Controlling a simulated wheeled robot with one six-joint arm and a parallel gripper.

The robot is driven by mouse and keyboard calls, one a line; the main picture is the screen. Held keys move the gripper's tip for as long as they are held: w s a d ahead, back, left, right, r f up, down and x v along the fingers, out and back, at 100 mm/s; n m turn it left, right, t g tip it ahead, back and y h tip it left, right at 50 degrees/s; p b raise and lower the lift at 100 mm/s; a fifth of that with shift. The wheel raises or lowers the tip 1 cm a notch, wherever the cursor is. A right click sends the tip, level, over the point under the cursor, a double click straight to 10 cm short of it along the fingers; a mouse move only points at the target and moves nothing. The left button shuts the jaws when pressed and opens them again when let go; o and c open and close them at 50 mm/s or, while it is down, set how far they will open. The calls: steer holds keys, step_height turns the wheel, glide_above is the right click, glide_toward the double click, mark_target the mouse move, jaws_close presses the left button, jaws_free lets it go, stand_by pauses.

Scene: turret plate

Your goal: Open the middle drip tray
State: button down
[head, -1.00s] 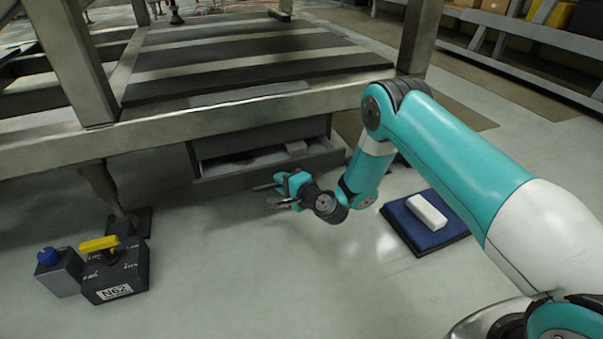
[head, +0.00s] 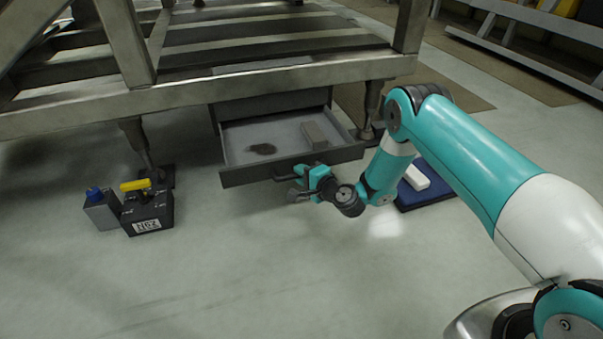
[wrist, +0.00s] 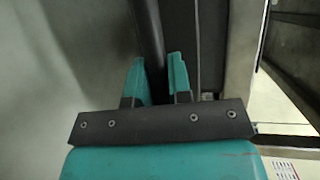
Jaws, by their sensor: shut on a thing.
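The drip tray (head: 236,177) is a grey drawer under the metal frame, and it is pulled well out. Inside it I see a dark stain or patch (head: 262,148) and a grey-brown block (head: 314,135). My gripper (head: 294,183) is at the front of the tray, at its dark bar handle (head: 283,179). In the wrist view the two teal fingers of my gripper (wrist: 157,84) are shut on the dark bar handle (wrist: 149,35), which runs between them. The fingers partly hide the handle.
The metal frame (head: 200,92) spans above the tray. A dark box with a yellow handle (head: 147,211) and a blue-capped box (head: 102,211) stand on the floor at left. A blue mat (head: 438,193) with a white block (head: 416,178) lies right, partly behind my arm. The floor in front is clear.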

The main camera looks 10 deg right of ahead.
steer(key=shift+s+a, duration=0.15)
steer(key=shift+a, duration=0.1)
steer(key=c, duration=1.1)
jaws_free()
steer(key=shift+o, duration=0.2)
steer(key=shift+d, duration=0.2)
steer(key=p+v, duration=1.7)
steer(key=p, duration=0.8)
steer(key=shift+p, duration=0.3)
steer(key=shift+s+d, duration=0.1)
steer(key=shift+d, duration=0.05)
